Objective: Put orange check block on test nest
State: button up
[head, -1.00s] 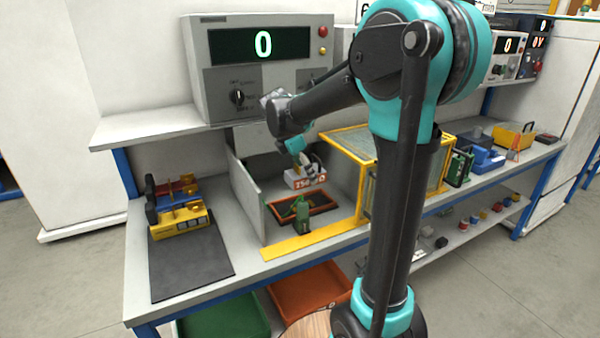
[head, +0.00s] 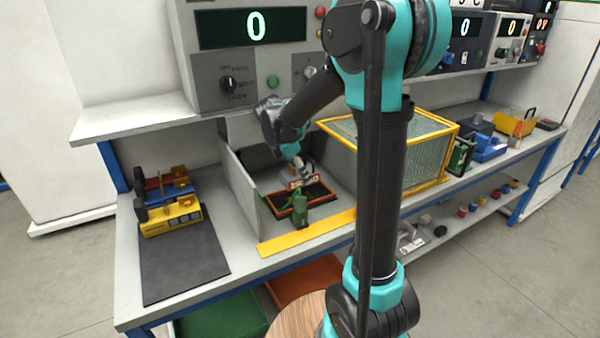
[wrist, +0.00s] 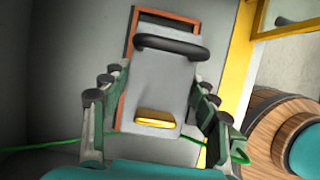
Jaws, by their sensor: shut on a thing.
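The orange check block (head: 302,183) is a pale grey block with an orange label, seen small in the head view. In the wrist view the block (wrist: 165,85) shows its grey face, a black handle and a yellow piece. My gripper (head: 297,166) is shut on it, with fingers along both sides of the block in the wrist view (wrist: 163,76). The test nest (head: 322,213) is a dark bed in an orange-brown frame; its frame (wrist: 124,72) shows behind the block. The block is over the rear of the nest; I cannot tell whether it touches. The block hides much of the nest.
A green upright part (head: 300,211) stands at the nest's front, beside a green cable. Grey walls (head: 243,188) and a yellow-framed mesh guard (head: 425,150) flank the nest. A yellow strip (head: 305,233) runs in front. Yellow, red and blue blocks (head: 172,215) stand left.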

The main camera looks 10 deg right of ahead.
aim_at(300, 187)
jog(key=shift+f, duration=3.3)
jog(key=o, duration=1.4)
jog(key=shift+r, duration=0.1)
